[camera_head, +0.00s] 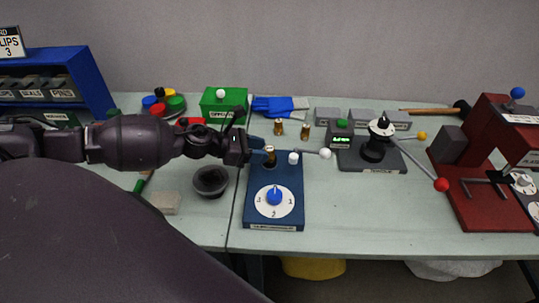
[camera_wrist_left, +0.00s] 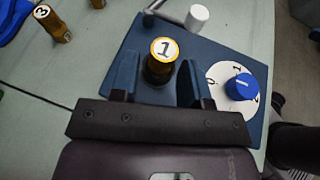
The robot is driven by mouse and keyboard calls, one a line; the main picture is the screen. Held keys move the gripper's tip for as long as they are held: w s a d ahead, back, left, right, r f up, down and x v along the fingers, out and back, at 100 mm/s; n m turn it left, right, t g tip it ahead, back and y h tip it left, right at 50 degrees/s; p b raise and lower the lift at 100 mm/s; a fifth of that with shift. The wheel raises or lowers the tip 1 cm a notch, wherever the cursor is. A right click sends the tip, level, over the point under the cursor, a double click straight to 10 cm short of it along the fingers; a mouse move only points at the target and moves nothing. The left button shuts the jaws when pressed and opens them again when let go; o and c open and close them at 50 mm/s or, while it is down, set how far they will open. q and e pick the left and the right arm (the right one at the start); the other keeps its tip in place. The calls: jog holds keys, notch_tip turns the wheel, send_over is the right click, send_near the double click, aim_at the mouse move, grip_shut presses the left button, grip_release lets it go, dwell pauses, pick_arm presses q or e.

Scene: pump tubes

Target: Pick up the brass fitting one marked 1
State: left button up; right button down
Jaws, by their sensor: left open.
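The brass fitting one (camera_wrist_left: 160,70), with a white cap marked 1, stands upright on the blue device (camera_wrist_left: 148,34). In the head view the same fitting (camera_head: 270,155) shows at the back left of the blue device (camera_head: 258,222). My left gripper (camera_head: 262,150) reaches in from the left. In the left wrist view its two dark blue fingers (camera_wrist_left: 158,80) are apart, one on each side of the fitting. I cannot tell whether either finger touches it. The fitting's lower end is dark and partly hidden. My right gripper is in neither view.
A white knob (camera_head: 293,158), a lever and a blue dial (camera_head: 274,196) are on the device beside the fitting. Two other brass fittings (camera_head: 305,131) (camera_head: 278,127) stand behind. A dark cup (camera_head: 210,181) is at left. A torque stand (camera_head: 372,150) is at right.

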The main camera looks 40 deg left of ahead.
aim_at(272, 148)
pick_arm(q)
jog(key=x, duration=0.3)
jog(key=shift+w+d+r+p, duration=0.25)
jog(key=shift+d+p, duration=0.15)
jog(key=shift+w+d+f, duration=0.3)
jog(key=shift+w+d, duration=0.05)
jog(key=c, duration=0.7)
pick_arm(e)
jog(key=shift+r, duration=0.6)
pick_arm(q)
jog(key=shift+c, duration=0.2)
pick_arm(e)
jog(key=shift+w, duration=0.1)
